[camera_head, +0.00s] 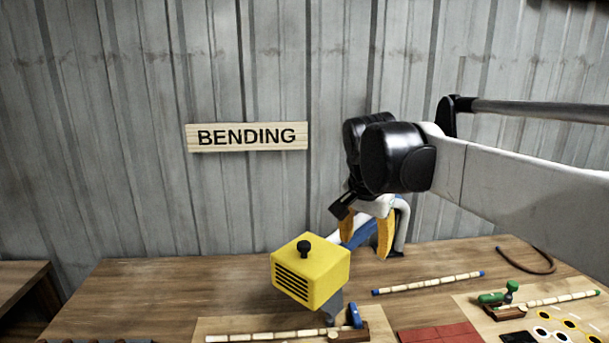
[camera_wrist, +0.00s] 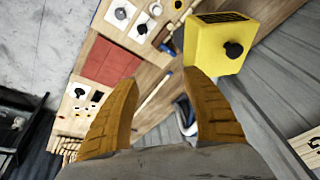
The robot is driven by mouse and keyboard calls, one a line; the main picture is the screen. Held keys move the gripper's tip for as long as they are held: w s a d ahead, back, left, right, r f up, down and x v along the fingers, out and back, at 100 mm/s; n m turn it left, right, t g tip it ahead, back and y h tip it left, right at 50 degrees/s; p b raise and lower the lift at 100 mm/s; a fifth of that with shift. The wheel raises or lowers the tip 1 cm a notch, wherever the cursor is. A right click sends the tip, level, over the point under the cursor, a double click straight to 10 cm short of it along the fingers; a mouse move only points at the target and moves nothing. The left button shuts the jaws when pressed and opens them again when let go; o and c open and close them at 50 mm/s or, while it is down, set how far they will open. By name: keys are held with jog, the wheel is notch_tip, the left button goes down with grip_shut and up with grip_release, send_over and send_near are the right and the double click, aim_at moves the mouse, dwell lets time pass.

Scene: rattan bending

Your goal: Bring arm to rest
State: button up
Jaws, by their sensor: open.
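My gripper (camera_head: 366,228) hangs above the back of the wooden table, in the middle right of the head view. Its two orange finger pads are apart with nothing between them. In the wrist view, my gripper (camera_wrist: 160,88) also shows spread, empty fingers over the tabletop. The arm reaches in from the right. A yellow vented box with a black knob (camera_head: 311,270) stands left of the gripper, apart from it in the head view. It also shows at the top right of the wrist view (camera_wrist: 217,45). A white and blue item behind the gripper is partly hidden.
The table (camera_head: 150,290) holds a segmented rattan stick with a blue tip (camera_head: 428,283), another stick at the front (camera_head: 285,337), a red mat (camera_head: 440,333), a green-handled clamp (camera_head: 497,297) and a curved brown rod (camera_head: 525,263). A BENDING sign (camera_head: 247,137) hangs behind.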

jog(key=s+d+f+n+t+b, duration=0.1)
jog(key=s+d+f+n+b, duration=0.2)
jog(key=s+f, duration=0.7)
jog(key=s+d+f+n+t+y+b, duration=0.1)
jog(key=s+d+f+n+t+b, duration=0.1)
jog(key=s+f, duration=0.9)
jog(key=s+d+n+b, duration=0.1)
jog(key=n+b, duration=0.1)
jog(key=b, duration=0.1)
jog(key=shift+d+f+t, duration=0.25)
jog(key=shift+f+t, duration=0.05)
